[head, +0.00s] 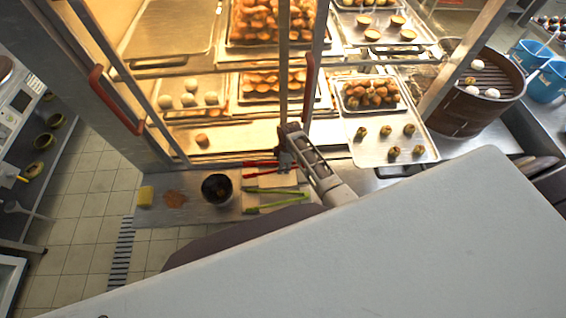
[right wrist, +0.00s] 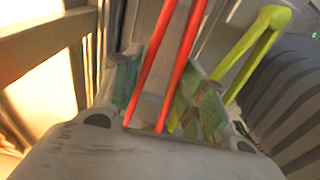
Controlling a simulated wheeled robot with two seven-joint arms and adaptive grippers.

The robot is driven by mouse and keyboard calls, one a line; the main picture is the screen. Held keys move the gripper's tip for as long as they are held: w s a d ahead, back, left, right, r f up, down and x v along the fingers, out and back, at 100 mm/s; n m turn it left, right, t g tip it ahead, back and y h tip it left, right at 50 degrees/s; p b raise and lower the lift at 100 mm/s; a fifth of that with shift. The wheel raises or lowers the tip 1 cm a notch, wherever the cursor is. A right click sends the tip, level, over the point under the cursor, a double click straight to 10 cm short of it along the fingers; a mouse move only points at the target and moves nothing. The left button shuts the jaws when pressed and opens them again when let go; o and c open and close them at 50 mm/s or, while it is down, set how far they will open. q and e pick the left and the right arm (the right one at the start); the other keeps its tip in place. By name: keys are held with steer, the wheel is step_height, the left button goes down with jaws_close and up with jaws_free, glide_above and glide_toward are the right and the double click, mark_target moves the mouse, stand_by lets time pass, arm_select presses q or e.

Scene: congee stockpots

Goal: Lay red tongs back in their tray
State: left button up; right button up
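The red tongs (head: 260,164) lie across my right gripper (head: 286,161) in the head view, at the back of the small metal counter. In the right wrist view, the two red arms of the tongs (right wrist: 181,62) run between the finger pads of my right gripper (right wrist: 158,95). The pads sit close on both sides, and the gripper looks shut on the tongs. A pale flat tray (head: 278,181) is just in front of the red tongs. Whether the tongs touch it is unclear. My left gripper is not in view.
A dark pot (head: 217,187), a brown patch (head: 175,199) and a yellow sponge (head: 146,196) are to the left. A lit display cabinet with red door handles (head: 116,100) stands behind.

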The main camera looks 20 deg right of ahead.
step_height(320, 180, down, 3)
steer(key=b, duration=0.2)
steer(key=shift+f+b, duration=0.2)
steer(key=shift+b, duration=0.2)
steer(key=shift+f+b, duration=0.55)
steer(key=shift+f, duration=0.55)
steer(key=o, duration=0.6)
